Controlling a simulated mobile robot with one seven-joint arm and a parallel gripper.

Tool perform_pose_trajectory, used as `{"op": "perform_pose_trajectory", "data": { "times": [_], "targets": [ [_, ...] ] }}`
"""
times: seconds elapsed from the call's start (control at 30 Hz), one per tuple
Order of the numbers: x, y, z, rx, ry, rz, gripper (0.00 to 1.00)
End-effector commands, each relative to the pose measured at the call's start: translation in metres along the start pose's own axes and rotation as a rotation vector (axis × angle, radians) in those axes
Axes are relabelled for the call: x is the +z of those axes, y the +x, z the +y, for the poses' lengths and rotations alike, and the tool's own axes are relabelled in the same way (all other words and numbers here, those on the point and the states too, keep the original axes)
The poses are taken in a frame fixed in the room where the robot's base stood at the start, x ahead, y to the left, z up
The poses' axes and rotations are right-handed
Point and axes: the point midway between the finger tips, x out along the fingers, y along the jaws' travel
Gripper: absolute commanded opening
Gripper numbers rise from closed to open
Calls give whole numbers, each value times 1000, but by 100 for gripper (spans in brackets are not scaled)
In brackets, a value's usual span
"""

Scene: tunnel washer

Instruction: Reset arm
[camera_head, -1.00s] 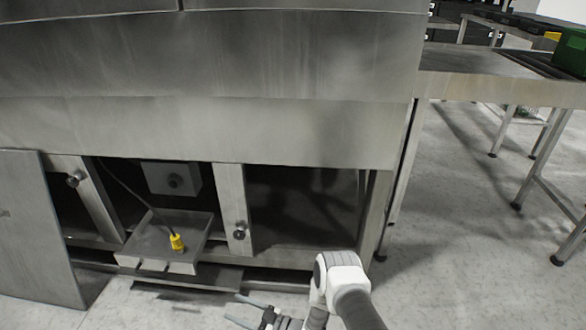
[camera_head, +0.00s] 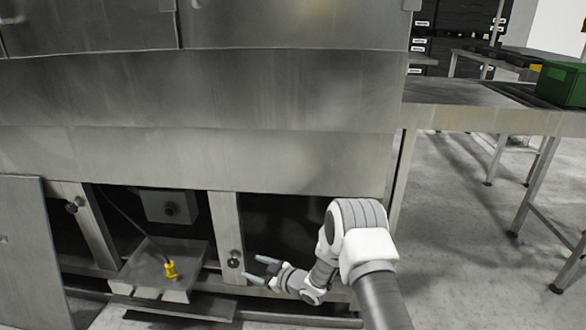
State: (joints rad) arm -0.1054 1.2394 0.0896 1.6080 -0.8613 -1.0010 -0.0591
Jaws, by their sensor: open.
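My gripper (camera_head: 258,268) is in the lower middle of the head view, at the end of my white and grey arm. Its two grey fingers are apart and point left, with nothing between them. In the picture the fingertips lie just right of the post with the round knob (camera_head: 234,259). I cannot tell whether they touch it. The arm reaches up from the bottom right and covers part of the open bay on the right.
The steel washer (camera_head: 200,90) fills the upper left. A yellow object (camera_head: 171,270) with a cable sits on a metal tray (camera_head: 150,285) in the open lower bay. A loose panel (camera_head: 32,250) leans at left. A steel table (camera_head: 470,112) bears a green crate (camera_head: 562,84) at right. Floor between is clear.

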Motion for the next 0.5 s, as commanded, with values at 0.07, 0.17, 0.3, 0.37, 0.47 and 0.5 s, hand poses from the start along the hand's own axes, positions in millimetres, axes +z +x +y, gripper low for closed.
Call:
{"op": "perform_pose_trajectory", "data": {
  "times": [0.07, 0.17, 0.3, 0.37, 0.47, 0.5],
  "targets": [
    [-25, -11, 29, 51, -15, -51, 70],
    [-49, -28, 58, 112, -20, -124, 70],
    [-84, -60, 93, 200, -15, -218, 70],
    [-99, -76, 106, 237, -7, -258, 70],
    [-123, -106, 123, 299, 12, -320, 70],
    [-132, -118, 128, 322, 21, -344, 70]
  ]
}}
